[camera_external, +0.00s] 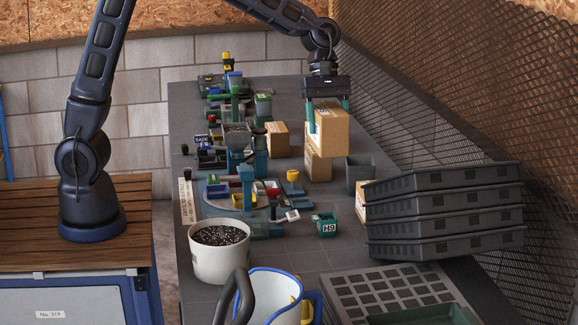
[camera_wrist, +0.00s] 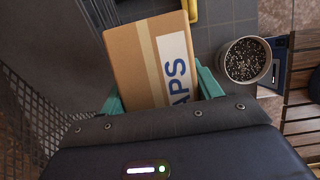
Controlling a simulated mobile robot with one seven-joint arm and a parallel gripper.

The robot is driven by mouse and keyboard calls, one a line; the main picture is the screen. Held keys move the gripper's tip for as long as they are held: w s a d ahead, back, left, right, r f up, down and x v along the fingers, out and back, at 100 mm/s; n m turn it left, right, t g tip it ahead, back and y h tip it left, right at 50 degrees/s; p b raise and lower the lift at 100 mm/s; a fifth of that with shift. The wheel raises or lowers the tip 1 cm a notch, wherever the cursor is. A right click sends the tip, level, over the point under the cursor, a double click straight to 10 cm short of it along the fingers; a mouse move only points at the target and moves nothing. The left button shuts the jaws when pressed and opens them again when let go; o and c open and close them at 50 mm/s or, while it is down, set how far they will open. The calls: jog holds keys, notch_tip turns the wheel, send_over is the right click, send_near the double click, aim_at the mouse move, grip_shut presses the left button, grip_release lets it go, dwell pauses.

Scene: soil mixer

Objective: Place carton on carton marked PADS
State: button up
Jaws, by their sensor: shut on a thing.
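My gripper (camera_external: 328,110) is shut on a brown carton (camera_external: 332,132), one green finger on each side. In the wrist view, the held carton (camera_wrist: 140,62) has a pale tape strip and a white label with blue letters, of which "APS" is readable. A second brown carton (camera_external: 318,167) stands directly below the held one, and its top is mostly hidden by it. I cannot tell whether the two touch. Another carton (camera_external: 278,139) stands to the left, and part of one more (camera_external: 361,203) shows behind the black trays. No PADS marking is readable.
Stacked black trays (camera_external: 445,213) stand at the front right. A dark square pot (camera_external: 360,173) is just right of the lower carton. A yellow cup (camera_external: 293,176), a green H9 box (camera_external: 326,226) and a white pot of soil (camera_external: 219,252) stand nearer. A mesh wall (camera_external: 460,90) borders the right.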

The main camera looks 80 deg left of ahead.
jog(key=r, duration=0.2)
jog(key=shift+w+a+r, duration=0.15)
jog(key=shift+w+r, duration=0.05)
jog(key=shift+r, duration=0.2)
jog(key=w+a+n+t, duration=0.2)
jog(key=w+a+n, duration=0.2)
jog(key=w+a, duration=1.65)
jog(key=shift+g, duration=0.3)
jog(key=a+f, duration=0.1)
jog(key=f, duration=0.7)
jog(key=a+f, duration=0.1)
jog(key=f, duration=0.8)
jog(key=a+f, duration=0.1)
jog(key=f, duration=0.7)
jog(key=shift+s+a+f, duration=0.1)
jog(key=shift+s+f, duration=0.05)
jog(key=shift+s, duration=0.15)
jog(key=shift+f, duration=0.15)
jog(key=o, duration=1.1)
